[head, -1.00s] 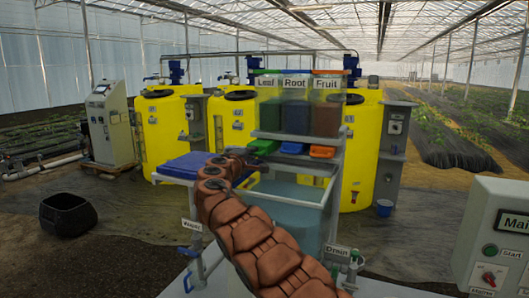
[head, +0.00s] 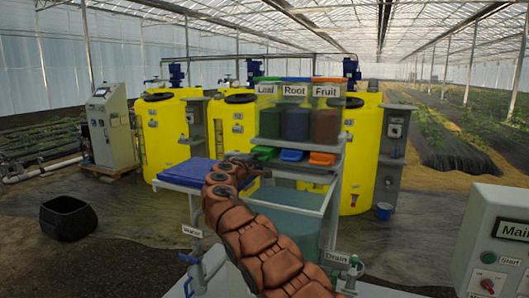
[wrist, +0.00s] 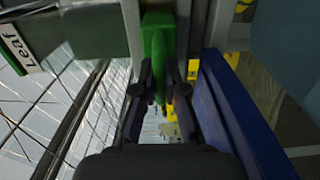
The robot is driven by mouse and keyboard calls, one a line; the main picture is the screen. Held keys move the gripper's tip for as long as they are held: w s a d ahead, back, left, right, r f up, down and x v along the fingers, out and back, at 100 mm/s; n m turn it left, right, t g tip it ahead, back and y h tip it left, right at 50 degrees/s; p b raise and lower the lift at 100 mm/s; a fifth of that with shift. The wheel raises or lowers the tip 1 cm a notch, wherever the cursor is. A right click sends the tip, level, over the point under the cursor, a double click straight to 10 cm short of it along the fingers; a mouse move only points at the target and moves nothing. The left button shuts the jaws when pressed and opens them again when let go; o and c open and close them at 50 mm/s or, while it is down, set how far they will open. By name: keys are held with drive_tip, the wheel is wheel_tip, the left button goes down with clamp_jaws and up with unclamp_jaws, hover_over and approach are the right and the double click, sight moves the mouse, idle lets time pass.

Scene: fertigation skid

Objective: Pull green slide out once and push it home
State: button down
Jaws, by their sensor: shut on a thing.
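The green slide (head: 264,153) is the left one of three coloured slides under the bin marked Leaf (head: 267,118). In the wrist view the green slide (wrist: 157,45) runs down between the two dark fingers of my gripper (wrist: 160,92), which is shut on it. In the head view my gripper (head: 257,168) is small and dark, just in front of and below the green slide. My arm hides part of the area below it. How far the slide stands out is hard to tell.
A blue slide (head: 291,155) and an orange slide (head: 322,158) sit to the right of the green one. A blue lid (head: 186,172) lies close on the left, its side (wrist: 232,110) near my gripper. A clear tank (head: 290,225) stands below.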

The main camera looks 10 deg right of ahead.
drive_tip(key=shift+p+x, duration=1.65)
drive_tip(key=shift+p, duration=0.15)
drive_tip(key=c, duration=1)
unclamp_jaws()
drive_tip(key=shift+c, duration=0.2)
drive_tip(key=shift+b, duration=0.35)
